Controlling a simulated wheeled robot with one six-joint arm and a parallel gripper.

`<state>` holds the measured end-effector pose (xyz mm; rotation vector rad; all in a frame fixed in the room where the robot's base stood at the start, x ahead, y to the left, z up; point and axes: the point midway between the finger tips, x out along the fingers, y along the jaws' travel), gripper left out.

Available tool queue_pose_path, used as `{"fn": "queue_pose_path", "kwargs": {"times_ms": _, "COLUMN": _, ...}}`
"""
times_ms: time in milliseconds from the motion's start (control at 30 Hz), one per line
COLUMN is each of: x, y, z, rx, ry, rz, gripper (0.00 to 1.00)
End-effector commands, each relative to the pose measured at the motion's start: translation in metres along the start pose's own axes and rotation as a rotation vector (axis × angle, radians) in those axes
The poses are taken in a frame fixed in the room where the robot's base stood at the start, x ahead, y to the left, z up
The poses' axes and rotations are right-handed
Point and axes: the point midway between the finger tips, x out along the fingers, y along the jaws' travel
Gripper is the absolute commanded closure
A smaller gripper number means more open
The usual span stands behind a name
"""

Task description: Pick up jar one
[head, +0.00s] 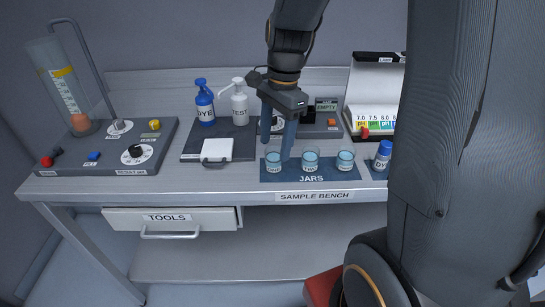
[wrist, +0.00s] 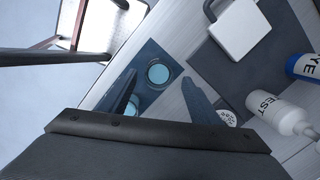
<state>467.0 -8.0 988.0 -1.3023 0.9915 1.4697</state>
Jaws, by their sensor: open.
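Three small glass jars with blue contents stand in a row on the blue JARS mat (head: 330,176). They are the left jar (head: 273,161), the middle jar (head: 310,160) and the right jar (head: 346,160); their label text is too small to read. My gripper (head: 277,148) is open and empty, pointing down above the left end of the mat. In the wrist view, a round jar top (wrist: 158,74), seemingly the left jar, shows just beyond the gap between the fingers of my gripper (wrist: 165,92). Another jar (wrist: 131,107) is partly hidden behind one finger.
A DYE bottle (head: 204,103) and a TEST pump bottle (head: 239,104) stand behind a white lidded square (head: 217,150) on a dark mat. Another blue-capped bottle (head: 382,156) stands right of the jars. The hopper panel (head: 110,155) is at left. The bench's front strip is clear.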

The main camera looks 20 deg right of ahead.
Motion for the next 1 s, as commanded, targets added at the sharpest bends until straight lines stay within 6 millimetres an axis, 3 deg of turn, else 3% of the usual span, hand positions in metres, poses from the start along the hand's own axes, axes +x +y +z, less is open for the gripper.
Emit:
{"fn": "queue_pose_path", "kwargs": {"times_ms": 300, "x": 0.040, "y": 0.003, "z": 0.002, "rx": -0.003, "ry": 0.000, "rz": 0.003, "gripper": 0.43}}
{"fn": "queue_pose_path", "kwargs": {"times_ms": 600, "x": 0.045, "y": 0.002, "z": 0.003, "rx": -0.006, "ry": 0.001, "rz": 0.001, "gripper": 0.43}}
{"fn": "queue_pose_path", "kwargs": {"times_ms": 867, "x": 0.045, "y": 0.002, "z": 0.003, "rx": -0.006, "ry": 0.001, "rz": 0.001, "gripper": 0.85}}
{"fn": "queue_pose_path", "kwargs": {"times_ms": 1000, "x": 0.045, "y": 0.002, "z": 0.003, "rx": -0.006, "ry": 0.001, "rz": 0.001, "gripper": 0.87}}
